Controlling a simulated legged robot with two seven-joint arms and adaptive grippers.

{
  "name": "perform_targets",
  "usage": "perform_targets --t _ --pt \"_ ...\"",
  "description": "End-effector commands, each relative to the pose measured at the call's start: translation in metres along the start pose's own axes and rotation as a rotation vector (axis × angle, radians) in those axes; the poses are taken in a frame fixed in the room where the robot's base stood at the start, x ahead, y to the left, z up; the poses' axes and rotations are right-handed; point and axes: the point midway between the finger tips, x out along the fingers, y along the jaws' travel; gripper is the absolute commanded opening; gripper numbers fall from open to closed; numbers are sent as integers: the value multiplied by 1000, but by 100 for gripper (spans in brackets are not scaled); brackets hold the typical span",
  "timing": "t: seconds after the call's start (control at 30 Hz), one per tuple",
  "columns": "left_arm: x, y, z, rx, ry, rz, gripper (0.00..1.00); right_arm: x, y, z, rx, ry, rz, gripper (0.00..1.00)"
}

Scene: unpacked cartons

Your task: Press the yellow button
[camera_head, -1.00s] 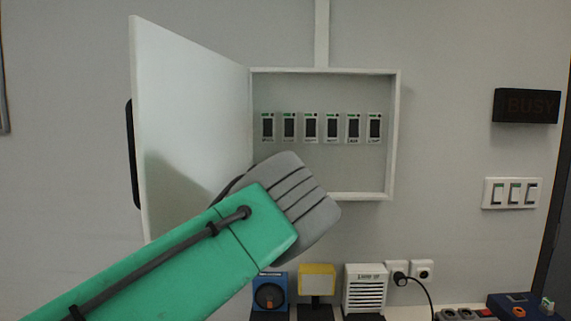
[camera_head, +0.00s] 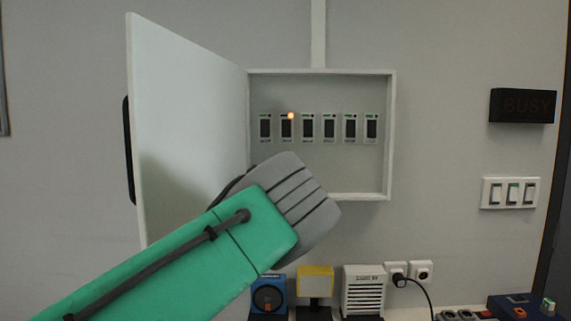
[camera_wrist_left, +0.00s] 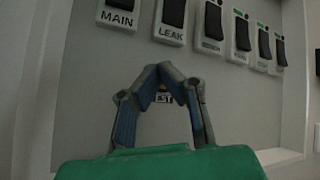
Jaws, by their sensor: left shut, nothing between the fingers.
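My left gripper (camera_wrist_left: 163,72) is shut and empty, its fingertips against or just in front of the grey back panel (camera_wrist_left: 95,65) of the open wall box. A label reading "EST" (camera_wrist_left: 163,98), its first letter covered, shows between the fingers. No yellow button shows clearly; the spot just above the label is hidden by the fingertips. In the head view my left arm and grey hand cover the lower left of the white box (camera_head: 393,130). An orange light (camera_head: 290,115) is lit at the top of the second switch from the left, labelled LEAK (camera_wrist_left: 173,15) in the wrist view.
The box door (camera_head: 185,110) stands open on the left. Several dark switches line the panel, including MAIN (camera_wrist_left: 121,8). A BUSY sign (camera_head: 523,105) and a triple switch plate (camera_head: 510,192) are at right. Below stand a yellow-topped unit (camera_head: 316,271) and a white louvred box (camera_head: 363,290).

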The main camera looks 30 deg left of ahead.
Motion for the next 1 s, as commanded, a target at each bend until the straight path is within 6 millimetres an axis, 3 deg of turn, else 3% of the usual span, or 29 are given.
perform_targets --t 0.63,1.0 --pt "-37 -27 26 0 1 0 0 7 0 0 0 0 0 40" --pt "-42 -31 30 -1 0 0 0 8 0 0 0 0 0 40"
